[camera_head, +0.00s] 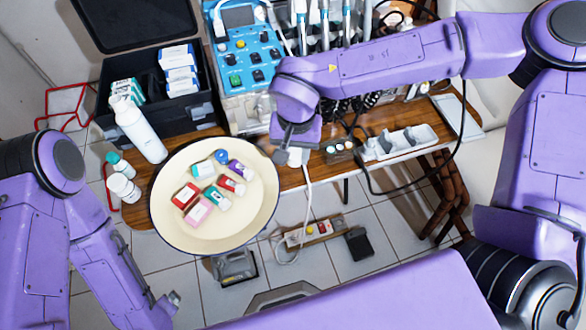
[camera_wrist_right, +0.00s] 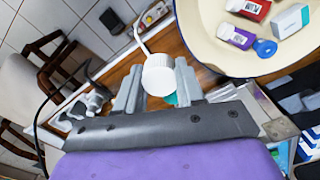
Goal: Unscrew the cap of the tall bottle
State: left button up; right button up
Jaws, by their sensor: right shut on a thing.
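The tall white bottle (camera_head: 140,130) stands on the wooden table, left of the round cream tray. Its narrow upper end (camera_head: 119,100) points toward the black case. My right gripper (camera_head: 292,152) is well to the right of the bottle, past the tray's right rim. In the right wrist view my right gripper (camera_wrist_right: 158,92) is shut on a round white ribbed cap (camera_wrist_right: 159,74), between its two grey fingers.
The cream tray (camera_head: 240,222) holds several small boxes and bottles. Two small bottles (camera_head: 122,186) stand left of it. The black case (camera_head: 200,110) and blue device (camera_head: 238,78) stand behind. A white organizer (camera_head: 405,143) lies at right. A white cable (camera_head: 307,195) hangs near my right gripper.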

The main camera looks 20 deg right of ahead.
jog(key=s+a+m+p, duration=0.1)
jog(key=s+a+m, duration=0.35)
jog(key=s, duration=0.35)
jog(key=p, duration=0.3)
send_over(298, 175)
jog(key=shift+m, duration=0.35)
jog(key=f, duration=0.9)
jog(key=shift+s+a, duration=0.3)
jog(key=shift+s, duration=0.1)
jog(key=shift+w+d+f, duration=0.15)
jog(key=shift+w+f, duration=0.05)
jog(key=shift+f, duration=0.05)
jog(key=f, duration=0.3)
jog(key=shift+w+d+f, duration=0.1)
jog(key=shift+w+f, duration=0.1)
jog(key=shift+f, duration=0.1)
jog(key=shift+f, duration=0.15)
jog(key=o, duration=1.2)
jog(key=shift+c, duration=0.2)
